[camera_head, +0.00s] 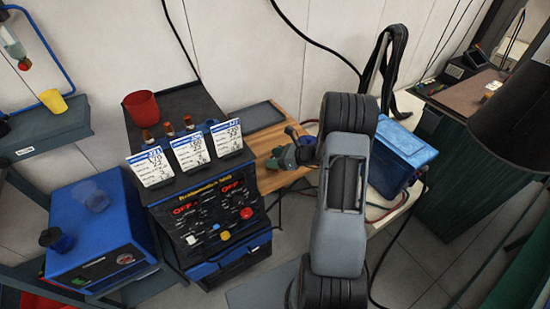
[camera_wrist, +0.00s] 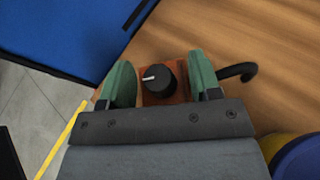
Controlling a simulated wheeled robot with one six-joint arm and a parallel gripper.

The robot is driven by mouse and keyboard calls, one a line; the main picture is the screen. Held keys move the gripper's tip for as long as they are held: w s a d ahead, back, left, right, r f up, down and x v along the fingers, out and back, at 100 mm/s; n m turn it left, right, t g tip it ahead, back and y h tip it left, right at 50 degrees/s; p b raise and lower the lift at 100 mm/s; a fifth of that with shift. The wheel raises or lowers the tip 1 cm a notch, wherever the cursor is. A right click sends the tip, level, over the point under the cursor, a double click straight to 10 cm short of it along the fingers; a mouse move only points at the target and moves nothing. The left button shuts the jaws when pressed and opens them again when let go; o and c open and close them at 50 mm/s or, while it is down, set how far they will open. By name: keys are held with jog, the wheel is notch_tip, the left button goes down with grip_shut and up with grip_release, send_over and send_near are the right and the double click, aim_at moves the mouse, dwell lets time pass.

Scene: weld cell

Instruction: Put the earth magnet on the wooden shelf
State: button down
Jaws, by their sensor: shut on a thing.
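The earth magnet (camera_wrist: 161,80), an orange-brown block with a black knob with a white mark, sits between the green finger pads of my gripper (camera_wrist: 161,82) in the wrist view. My gripper is shut on it. A black hooked piece (camera_wrist: 238,72) sticks out just right of the right finger. The wooden shelf (camera_wrist: 225,25) fills the background beyond and below the magnet. In the head view my gripper (camera_head: 287,157) is over the wooden shelf (camera_head: 264,143); the magnet is not distinct there. I cannot tell whether the magnet touches the wood.
A control panel box (camera_head: 215,220) with price-like cards (camera_head: 191,151) stands left of the shelf. A red cup (camera_head: 141,108) stands behind the cards. A blue case (camera_head: 403,150) is right of my arm. In the wrist view a blue surface (camera_wrist: 65,30) borders the shelf's left edge.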

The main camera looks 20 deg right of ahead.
jog(key=shift+c, duration=1.5)
grip_release()
